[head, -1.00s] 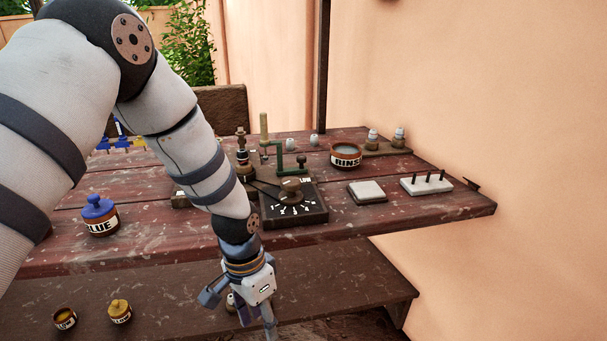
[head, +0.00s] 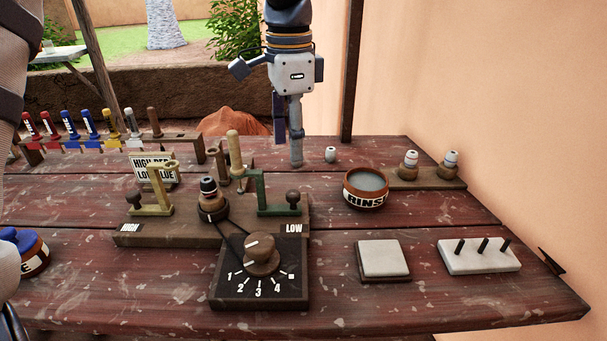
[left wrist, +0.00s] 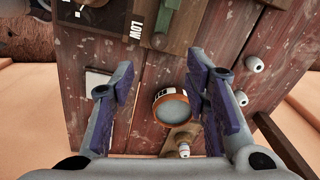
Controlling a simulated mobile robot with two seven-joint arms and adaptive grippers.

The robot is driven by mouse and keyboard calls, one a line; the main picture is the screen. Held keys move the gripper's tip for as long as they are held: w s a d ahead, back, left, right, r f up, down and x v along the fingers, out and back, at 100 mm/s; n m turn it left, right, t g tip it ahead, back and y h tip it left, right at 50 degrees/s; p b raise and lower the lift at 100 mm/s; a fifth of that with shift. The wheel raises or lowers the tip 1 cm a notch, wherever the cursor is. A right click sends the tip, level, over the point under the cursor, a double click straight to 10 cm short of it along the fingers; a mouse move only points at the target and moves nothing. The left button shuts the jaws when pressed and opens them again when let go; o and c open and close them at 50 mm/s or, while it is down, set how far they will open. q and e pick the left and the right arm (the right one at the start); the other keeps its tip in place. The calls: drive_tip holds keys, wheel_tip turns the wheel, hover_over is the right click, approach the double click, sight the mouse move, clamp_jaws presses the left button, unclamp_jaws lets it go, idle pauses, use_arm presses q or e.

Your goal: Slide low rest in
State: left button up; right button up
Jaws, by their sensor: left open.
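The low rest, a green bracket with a dark knob (head: 278,195), stands at the LOW end of a brown board (head: 150,236). Part of this green rest (left wrist: 167,18) shows at the top of the left wrist view. A yellow bracket (head: 152,192) stands at the HIGH end. A dark-capped tool (head: 212,198) stands between the two brackets. My left gripper (head: 288,150) is open and empty, pointing down above the table's back part, beyond the green rest in the head view. Its spread fingers (left wrist: 160,80) show in the left wrist view. My right gripper is not in view.
A dial box (head: 262,268) sits in front of the board. To the right are a RINSE bowl (head: 366,190), a pale pad (head: 384,259) and a white block with dark pegs (head: 478,256). Small bottles (head: 409,164) stand behind. A wooden post (head: 352,70) rises at the back.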

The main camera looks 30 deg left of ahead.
sight(292, 193)
use_arm(q)
wheel_tip(292, 193, down, 10)
drive_tip(key=shift+s+f, duration=0.1)
drive_tip(key=shift+s, duration=0.05)
clamp_jaws()
